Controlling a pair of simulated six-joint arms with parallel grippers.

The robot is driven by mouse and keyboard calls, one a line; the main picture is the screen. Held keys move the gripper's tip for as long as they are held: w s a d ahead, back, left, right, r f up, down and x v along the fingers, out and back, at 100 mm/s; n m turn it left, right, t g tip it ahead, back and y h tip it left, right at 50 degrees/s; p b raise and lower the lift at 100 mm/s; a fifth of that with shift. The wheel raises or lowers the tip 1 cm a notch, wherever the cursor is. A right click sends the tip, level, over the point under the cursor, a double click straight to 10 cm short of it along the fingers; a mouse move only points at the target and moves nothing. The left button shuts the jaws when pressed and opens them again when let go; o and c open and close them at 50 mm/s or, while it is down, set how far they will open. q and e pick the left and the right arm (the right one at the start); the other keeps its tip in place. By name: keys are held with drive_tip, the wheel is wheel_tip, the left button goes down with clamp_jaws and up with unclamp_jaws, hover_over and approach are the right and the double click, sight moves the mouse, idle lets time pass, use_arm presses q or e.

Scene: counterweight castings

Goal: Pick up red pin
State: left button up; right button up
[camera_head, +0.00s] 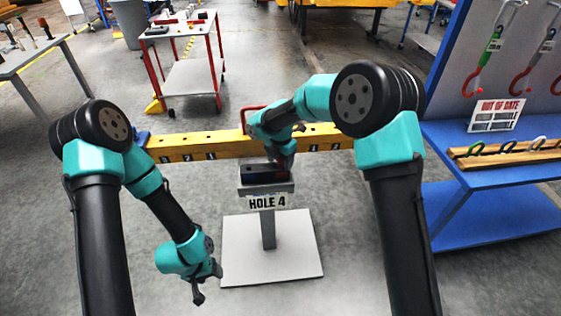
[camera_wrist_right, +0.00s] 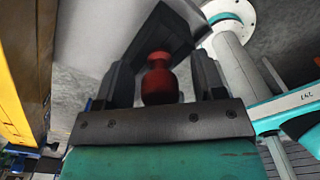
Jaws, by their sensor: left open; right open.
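The red pin (camera_wrist_right: 159,82) shows in the right wrist view, between the two fingers of my right gripper (camera_wrist_right: 162,78). The fingers are open, with a gap visible on both sides of the pin. Behind the pin is a dark block. In the head view my right gripper (camera_head: 284,163) is low over the dark holder on the stand marked HOLE 4 (camera_head: 267,202), and it largely hides the pin there. My left gripper (camera_head: 203,288) hangs open and empty over the floor, left of the stand's white base (camera_head: 240,265).
A yellow beam (camera_head: 210,146) with numbered positions runs behind the stand. A blue bench (camera_head: 500,210) with hooks and an OUT OF DATE sign (camera_head: 496,115) stands on the right. A red-framed cart (camera_head: 190,75) is at the back left. The floor around the base is clear.

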drive_tip(key=shift+f, duration=0.35)
drive_tip(key=shift+c, duration=0.2)
drive_tip(key=c, duration=1.1)
drive_tip(key=shift+r, duration=0.1)
wheel_tip(320, 180, up, 10)
drive_tip(key=shift+f, duration=0.1)
idle(0.4)
drive_tip(key=shift+r, duration=1.55)
